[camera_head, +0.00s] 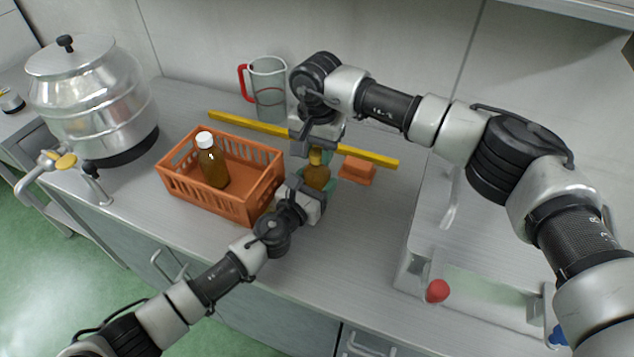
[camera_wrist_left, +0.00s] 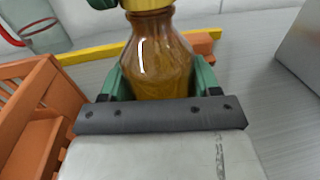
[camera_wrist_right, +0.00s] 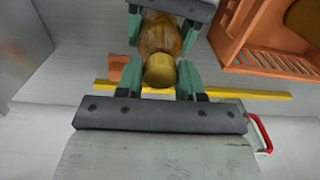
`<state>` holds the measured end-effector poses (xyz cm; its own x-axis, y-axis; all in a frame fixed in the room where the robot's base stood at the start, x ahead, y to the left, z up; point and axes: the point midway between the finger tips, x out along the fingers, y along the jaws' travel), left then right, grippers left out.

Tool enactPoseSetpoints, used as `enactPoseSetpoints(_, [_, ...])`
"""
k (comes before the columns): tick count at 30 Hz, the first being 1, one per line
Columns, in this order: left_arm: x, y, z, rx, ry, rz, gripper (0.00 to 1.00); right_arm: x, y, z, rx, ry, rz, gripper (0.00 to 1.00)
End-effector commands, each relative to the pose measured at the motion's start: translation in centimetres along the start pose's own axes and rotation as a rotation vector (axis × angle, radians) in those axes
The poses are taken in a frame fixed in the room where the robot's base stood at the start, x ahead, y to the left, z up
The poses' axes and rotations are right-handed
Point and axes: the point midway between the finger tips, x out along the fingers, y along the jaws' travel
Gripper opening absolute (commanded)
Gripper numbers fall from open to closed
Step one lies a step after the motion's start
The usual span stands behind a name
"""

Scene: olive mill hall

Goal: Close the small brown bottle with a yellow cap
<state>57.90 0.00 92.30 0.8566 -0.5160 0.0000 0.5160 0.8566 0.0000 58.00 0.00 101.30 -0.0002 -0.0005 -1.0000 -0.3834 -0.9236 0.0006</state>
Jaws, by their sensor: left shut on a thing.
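The small brown bottle (camera_head: 316,178) stands upright near the middle of the counter, right of the orange crate. My left gripper (camera_head: 309,190) is shut on its body, which shows between the fingers in the left wrist view (camera_wrist_left: 160,65). The yellow cap (camera_wrist_right: 160,71) is on top of the bottle's neck; whether it is screwed down cannot be seen. My right gripper (camera_wrist_right: 162,75) is above the bottle with its fingers on both sides of the cap. They are very close to it, but I cannot tell if they press on it.
The orange crate (camera_head: 187,191) holds another brown bottle (camera_head: 213,166) with a white cap. A yellow bar (camera_head: 240,124) lies behind, with an orange block (camera_head: 357,170) near it. A jug (camera_head: 269,92) and a steel vessel (camera_head: 92,90) stand farther back. A red ball (camera_head: 437,291) lies at right.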

Motion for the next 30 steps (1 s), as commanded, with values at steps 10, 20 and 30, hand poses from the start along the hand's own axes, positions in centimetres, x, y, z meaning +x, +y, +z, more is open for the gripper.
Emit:
enactPoseSetpoints(10, [-0.02, 0.0, -0.06, 0.0, 0.001, 0.0, 0.0, -0.03, -0.01, 0.01, 0.031, 0.0, 0.0, 0.05])
enactPoseSetpoints(20, [-0.02, 0.0, -0.07, 0.0, 0.001, 0.0, 0.0, 0.01, -0.01, 0.03, 0.591, 0.0, -0.001, 0.05])
enactPoseSetpoints(30, [-0.02, -0.01, -0.07, 0.0, 0.001, 0.0, 0.0, 0.07, -0.01, 0.05, 1.271, -0.001, -0.001, 0.05])
